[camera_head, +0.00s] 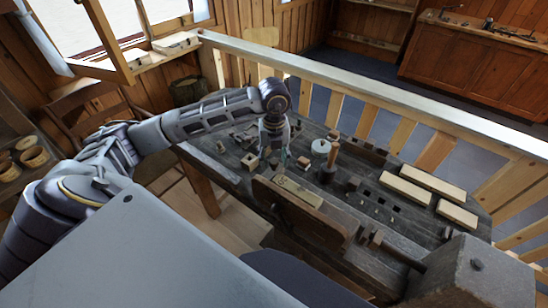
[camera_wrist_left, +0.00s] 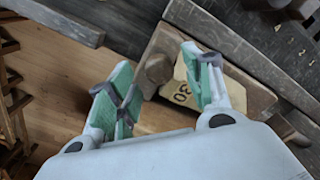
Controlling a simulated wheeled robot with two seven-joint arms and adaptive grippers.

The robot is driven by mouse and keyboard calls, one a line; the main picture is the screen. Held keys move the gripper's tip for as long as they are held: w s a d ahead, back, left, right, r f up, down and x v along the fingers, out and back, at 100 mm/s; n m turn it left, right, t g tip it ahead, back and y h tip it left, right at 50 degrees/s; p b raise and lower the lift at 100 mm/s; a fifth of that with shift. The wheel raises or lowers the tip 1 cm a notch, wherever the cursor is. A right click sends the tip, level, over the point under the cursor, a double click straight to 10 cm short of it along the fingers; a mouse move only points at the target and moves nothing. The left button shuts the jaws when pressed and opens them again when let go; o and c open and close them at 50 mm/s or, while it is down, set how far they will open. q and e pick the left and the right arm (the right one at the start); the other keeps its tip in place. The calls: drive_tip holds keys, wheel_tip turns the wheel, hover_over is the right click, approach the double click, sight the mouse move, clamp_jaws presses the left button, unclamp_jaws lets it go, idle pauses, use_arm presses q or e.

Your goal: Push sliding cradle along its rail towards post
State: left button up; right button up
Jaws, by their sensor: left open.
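A brown board (camera_head: 298,213) with a pale strip (camera_head: 299,191) beside its top edge lies along the near side of the workbench; I cannot tell for sure which part is the sliding cradle or rail. In the left wrist view, a rounded wooden end (camera_wrist_left: 156,69) and a pale piece with dark figures (camera_wrist_left: 181,92) lie below the fingers. My left gripper (camera_head: 274,158) is open above the left end of this board; its green-padded fingers (camera_wrist_left: 160,82) are apart with nothing held. An upright turned wooden piece (camera_head: 331,156), possibly the post, stands to the right.
A small wooden block (camera_head: 250,162) sits left of the gripper. A white round thing (camera_head: 321,147) stands beside the turned piece. Pale wooden bars (camera_head: 405,190) lie on the right of the bench. A large grey-brown block (camera_head: 470,272) is at the lower right. A railing runs behind.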

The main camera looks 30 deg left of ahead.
use_arm(q)
drive_tip(key=shift+f, duration=0.35)
clamp_jaws()
